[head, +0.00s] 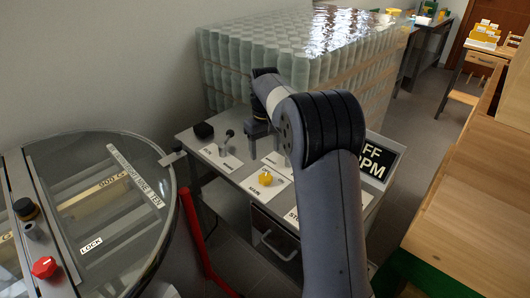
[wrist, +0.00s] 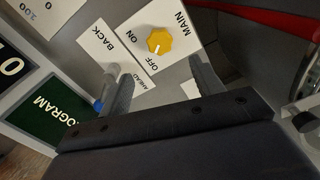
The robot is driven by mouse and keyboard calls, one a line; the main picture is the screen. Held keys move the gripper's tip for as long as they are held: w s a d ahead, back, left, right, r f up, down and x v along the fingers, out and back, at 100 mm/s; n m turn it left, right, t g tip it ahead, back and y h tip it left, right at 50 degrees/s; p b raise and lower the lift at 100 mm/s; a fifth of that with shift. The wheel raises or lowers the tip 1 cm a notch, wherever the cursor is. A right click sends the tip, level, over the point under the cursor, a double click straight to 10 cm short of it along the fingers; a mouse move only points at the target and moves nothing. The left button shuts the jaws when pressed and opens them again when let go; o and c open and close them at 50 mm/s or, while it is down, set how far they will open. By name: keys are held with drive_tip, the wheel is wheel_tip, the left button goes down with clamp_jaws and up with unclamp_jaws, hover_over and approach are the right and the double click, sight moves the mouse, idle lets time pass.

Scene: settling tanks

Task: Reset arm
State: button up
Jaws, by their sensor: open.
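My arm reaches over a small control console (head: 183,137) in the head view, with my gripper (head: 260,134) low above its top. The wrist view shows my gripper (wrist: 162,70) open, with one finger at each side and nothing between the tips. A yellow knob (wrist: 159,41) on a white plate marked MAIN, ON and OFF lies beyond the fingers. The knob also shows in the head view (head: 265,178). A blue-tipped lever (wrist: 99,103) stands beside the left finger, near a label reading BACK; I cannot tell whether they touch.
A shrink-wrapped stack of bottles (head: 290,60) stands behind the console. A round glass-topped tank (head: 110,190) is at left, with a red bar (head: 194,235) between it and the console. Wooden furniture (head: 470,200) is at right. A grey lever (head: 227,140) stands on the console.

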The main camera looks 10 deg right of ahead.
sight(265, 176)
drive_tip(key=shift+f, duration=0.1)
wheel_tip(265, 176, down, 11)
drive_tip(key=shift+r+p, duration=0.1)
drive_tip(key=shift+p, duration=0.25)
idle(0.4)
drive_tip(key=shift+r, duration=0.15)
